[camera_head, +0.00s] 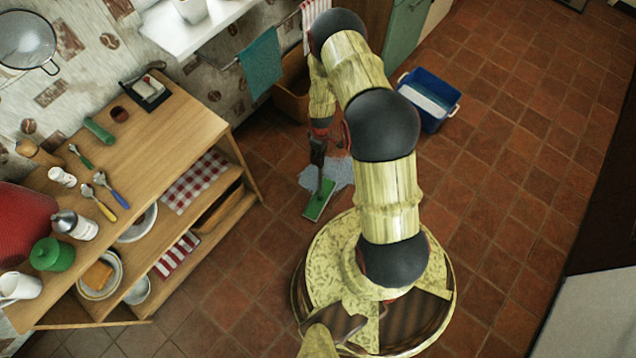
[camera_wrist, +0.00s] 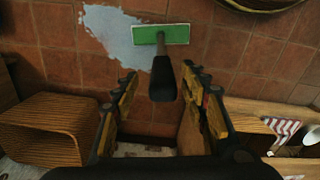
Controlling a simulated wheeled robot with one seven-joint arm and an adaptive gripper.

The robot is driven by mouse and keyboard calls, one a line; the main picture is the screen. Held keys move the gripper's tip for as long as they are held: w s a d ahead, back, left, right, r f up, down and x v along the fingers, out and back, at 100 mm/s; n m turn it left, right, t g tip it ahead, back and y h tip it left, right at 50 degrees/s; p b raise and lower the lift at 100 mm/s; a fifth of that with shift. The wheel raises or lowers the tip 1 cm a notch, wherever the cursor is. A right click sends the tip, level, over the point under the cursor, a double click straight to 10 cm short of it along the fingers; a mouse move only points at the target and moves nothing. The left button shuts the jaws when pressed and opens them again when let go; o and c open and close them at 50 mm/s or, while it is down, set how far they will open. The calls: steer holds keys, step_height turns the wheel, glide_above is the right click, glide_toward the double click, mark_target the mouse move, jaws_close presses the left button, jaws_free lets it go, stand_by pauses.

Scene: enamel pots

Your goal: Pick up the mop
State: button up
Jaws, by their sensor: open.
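The mop has a flat green head (camera_head: 319,200) on the floor and a dark handle that rises from it. In the wrist view, the green head (camera_wrist: 176,35) lies beyond my fingers and the thick black handle (camera_wrist: 162,80) points back towards the camera. My gripper (camera_wrist: 159,73) is open, with one finger on each side of the handle's upper end and visible gaps to both. In the head view, my gripper (camera_head: 320,138) is over the handle's top and partly hides it.
A pale puddle (camera_head: 341,173) lies around the mop head. A wooden shelf table (camera_head: 190,115) with kitchenware stands at left. A blue bucket (camera_head: 428,100) stands at upper right. A wicker basket (camera_wrist: 45,125) is at left in the wrist view. Tiled floor at right is clear.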

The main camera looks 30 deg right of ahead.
step_height(320, 180, down, 7)
steer(key=b, duration=0.2)
steer(key=shift+s+f+b, duration=0.1)
steer(key=shift+s+b, duration=0.05)
steer(key=shift+b, duration=0.2)
steer(key=shift+c, duration=0.4)
jaws_close()
